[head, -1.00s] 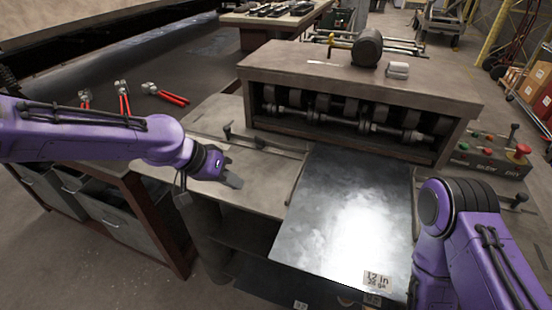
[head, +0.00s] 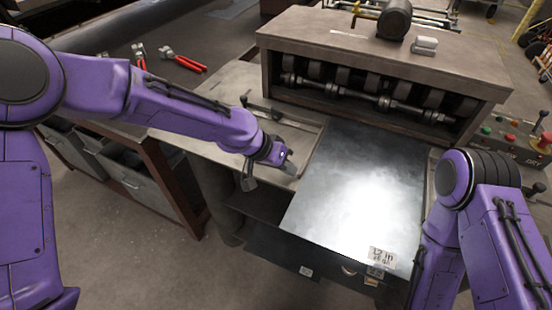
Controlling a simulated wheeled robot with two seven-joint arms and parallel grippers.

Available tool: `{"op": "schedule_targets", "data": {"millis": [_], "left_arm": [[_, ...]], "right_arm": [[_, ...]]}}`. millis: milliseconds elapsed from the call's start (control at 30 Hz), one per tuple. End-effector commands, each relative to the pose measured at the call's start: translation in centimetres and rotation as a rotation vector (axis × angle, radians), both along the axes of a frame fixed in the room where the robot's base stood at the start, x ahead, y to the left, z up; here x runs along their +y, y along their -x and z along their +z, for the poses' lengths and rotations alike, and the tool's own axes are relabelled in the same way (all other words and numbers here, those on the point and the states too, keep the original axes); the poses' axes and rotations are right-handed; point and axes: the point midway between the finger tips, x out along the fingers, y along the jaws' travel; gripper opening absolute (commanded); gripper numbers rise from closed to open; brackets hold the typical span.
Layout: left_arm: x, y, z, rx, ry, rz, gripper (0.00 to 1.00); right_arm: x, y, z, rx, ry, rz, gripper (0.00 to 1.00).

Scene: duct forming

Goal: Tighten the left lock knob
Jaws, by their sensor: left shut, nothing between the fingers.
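The left lock knob (head: 244,100) is a small black knob on a short post, on the rail at the left side of the forming machine (head: 370,55). A dark bar runs from it to the right along the table. My left gripper (head: 290,168) is shut and empty, in front and to the right of the knob, apart from it, by the left edge of the metal sheet (head: 350,190). My left forearm passes in front of the table near the knob. My right arm shows at the right, but its gripper is out of view.
The sheet lies at the rollers' mouth, with a label (head: 382,256) at its front corner. A control box (head: 510,145) with buttons stands right. Red-handled tools (head: 184,60) lie at the back left. A drawer cabinet (head: 120,165) stands below left.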

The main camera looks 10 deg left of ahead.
Motion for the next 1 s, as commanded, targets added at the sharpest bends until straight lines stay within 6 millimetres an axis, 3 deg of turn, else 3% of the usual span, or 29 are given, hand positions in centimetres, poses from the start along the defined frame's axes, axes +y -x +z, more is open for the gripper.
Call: {"op": "schedule_targets", "data": {"millis": [767,867,1000], "left_arm": [[-1.0,0.3,0.1,0.001,0.002,0.002,0.00],[0.0,0.0,0.2,0.002,0.004,0.002,0.00],[3.0,-0.7,0.4,0.003,0.006,0.002,0.00]], "right_arm": [[0.0,0.0,0.9,0.000,0.000,0.000,0.49],[0.0,0.0,1.3,0.000,0.000,0.000,0.49],[0.0,0.0,2.4,0.000,0.000,0.000,0.49]]}}
